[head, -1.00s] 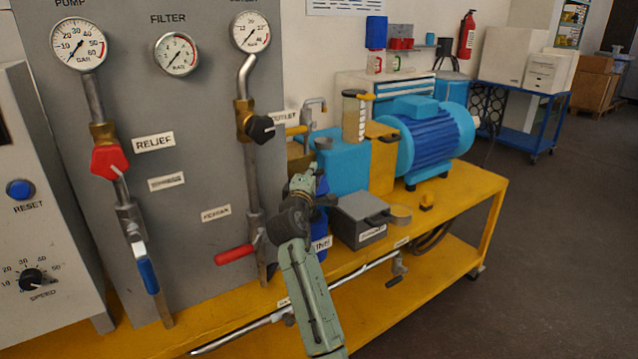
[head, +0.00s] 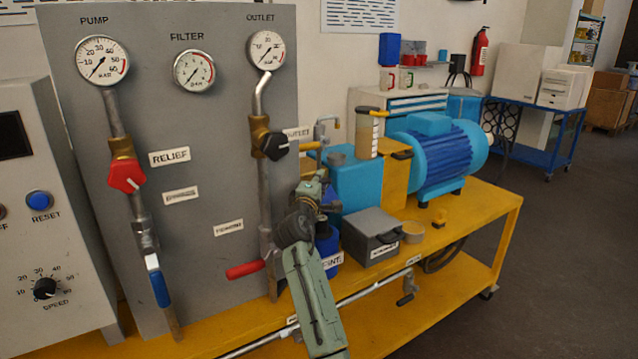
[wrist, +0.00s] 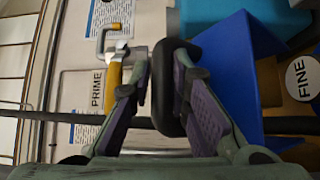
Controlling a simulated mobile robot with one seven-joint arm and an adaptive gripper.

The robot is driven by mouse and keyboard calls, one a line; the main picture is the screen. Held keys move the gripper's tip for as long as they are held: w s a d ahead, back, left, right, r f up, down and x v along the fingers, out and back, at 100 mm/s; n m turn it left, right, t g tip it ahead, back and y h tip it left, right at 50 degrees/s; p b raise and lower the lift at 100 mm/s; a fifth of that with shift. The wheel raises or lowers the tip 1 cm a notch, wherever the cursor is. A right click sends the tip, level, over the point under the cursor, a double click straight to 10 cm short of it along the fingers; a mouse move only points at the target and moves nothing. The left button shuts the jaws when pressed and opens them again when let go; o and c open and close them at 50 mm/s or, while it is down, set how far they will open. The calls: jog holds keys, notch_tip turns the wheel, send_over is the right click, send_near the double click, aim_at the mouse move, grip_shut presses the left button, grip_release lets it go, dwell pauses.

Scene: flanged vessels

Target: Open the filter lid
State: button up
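A blue canister (head: 327,246) with a partly covered white label stands on the yellow bench, right of the panel. My gripper (head: 318,192) is over its top and hides it, so I cannot make out the filter lid. In the wrist view a round FINE label (wrist: 303,78) sits at the right, beside a blue surface (wrist: 236,75). My gripper (wrist: 160,68) shows there with its two fingers apart. A thick black rounded loop (wrist: 174,88) lies between them, close against the right finger. I cannot tell whether the left finger touches it.
A grey box (head: 378,232) with a black handle stands right of the canister. A red lever (head: 246,270) sticks out to the left. A yellow valve handle (wrist: 112,85) with a PRIME label is left of my fingers. A blue motor (head: 440,160) stands behind.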

jog(key=shift+o, duration=0.6)
jog(key=shift+d+r, duration=0.1)
jog(key=shift+r, duration=0.15)
jog(key=shift+f, duration=0.15)
jog(key=shift+s, duration=0.15)
jog(key=shift+s+f, duration=0.1)
jog(key=shift+s, duration=0.2)
jog(key=s+a, duration=0.2)
jog(key=s, duration=0.9)
jog(key=shift+f, duration=0.15)
jog(key=shift+c, duration=0.2)
